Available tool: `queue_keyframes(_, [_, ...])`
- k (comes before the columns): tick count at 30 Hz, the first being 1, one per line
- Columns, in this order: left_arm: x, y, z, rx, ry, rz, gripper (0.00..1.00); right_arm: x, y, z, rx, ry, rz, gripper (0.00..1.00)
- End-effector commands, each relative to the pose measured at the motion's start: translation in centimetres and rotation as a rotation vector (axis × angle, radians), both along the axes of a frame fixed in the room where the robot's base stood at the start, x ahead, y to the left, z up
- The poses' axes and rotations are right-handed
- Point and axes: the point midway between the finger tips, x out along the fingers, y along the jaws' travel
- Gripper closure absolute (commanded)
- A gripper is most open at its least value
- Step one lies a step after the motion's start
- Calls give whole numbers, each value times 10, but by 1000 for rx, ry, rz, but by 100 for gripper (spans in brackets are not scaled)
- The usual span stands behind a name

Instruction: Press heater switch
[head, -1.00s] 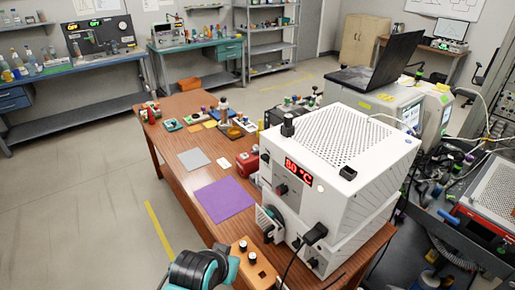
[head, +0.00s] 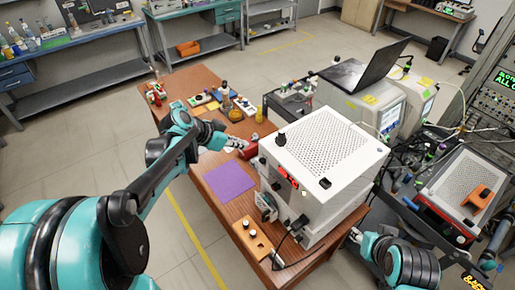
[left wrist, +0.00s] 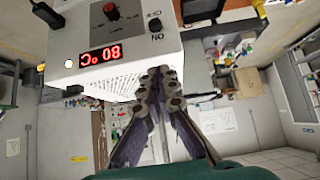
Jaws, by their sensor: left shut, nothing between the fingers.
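The heater is a white box (head: 335,150) with a perforated top at the right end of the brown table. Its front has a red display (head: 288,180). Contact cannot be told. My right gripper (head: 355,235) is small and partly hidden right of the heater.
A purple mat (head: 230,181) and an orange block with black knobs (head: 250,238) lie on the table by the heater. A red device (head: 250,148) is close to my left gripper. A black laptop (head: 368,68) stands on equipment behind. Cables run at the front right.

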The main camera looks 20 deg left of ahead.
Motion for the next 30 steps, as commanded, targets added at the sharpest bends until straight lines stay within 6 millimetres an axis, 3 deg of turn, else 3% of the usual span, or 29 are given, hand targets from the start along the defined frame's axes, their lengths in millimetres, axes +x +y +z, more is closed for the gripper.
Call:
queue_keyframes(14, [8,-6,-11,2,0,-1,100,0,0,-3,0,0,0,60])
queue_keyframes(27, [57,-45,-74,2,1,-2,100,0,0,-13,0,0,0,60])
queue_keyframes(30, [56,-44,-91,2,1,1,100,0,0,-16,0,0,0,60])
